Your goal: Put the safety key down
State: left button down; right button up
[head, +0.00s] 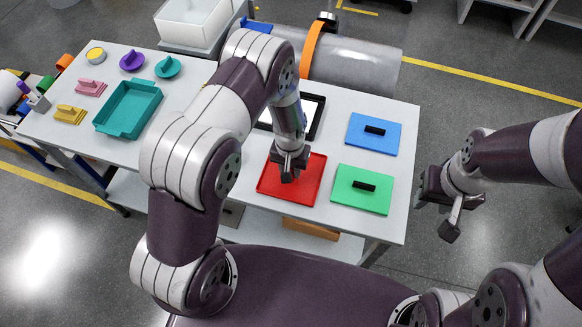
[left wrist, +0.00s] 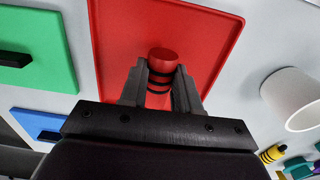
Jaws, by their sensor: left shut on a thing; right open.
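The safety key (left wrist: 162,66), a red round piece with black bands, is between the fingers of my left gripper (left wrist: 161,88) in the left wrist view. That gripper is shut on it. In the head view my left gripper (head: 289,173) is over the red tray (head: 274,188), and the key is hidden by it. The red tray also fills the upper middle of the left wrist view (left wrist: 212,38). I cannot tell whether the key touches the tray. My right gripper (head: 437,214) is open and empty, off the right side of the table.
A green board (head: 349,199) and a blue board (head: 362,145), each with a black handle, lie right of the tray. A white cup (left wrist: 293,100) and a yellow black-banded piece (left wrist: 271,154) show in the left wrist view. A teal tray (head: 128,110) is far left.

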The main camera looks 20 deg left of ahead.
pick_arm(q)
jog(key=shift+s+f, duration=0.25)
jog(key=shift+f, duration=0.65)
jog(key=shift+w+f, duration=0.1)
jog(key=c, duration=1.1)
grip_release()
jog(key=shift+f, duration=0.1)
jog(key=o, duration=0.3)
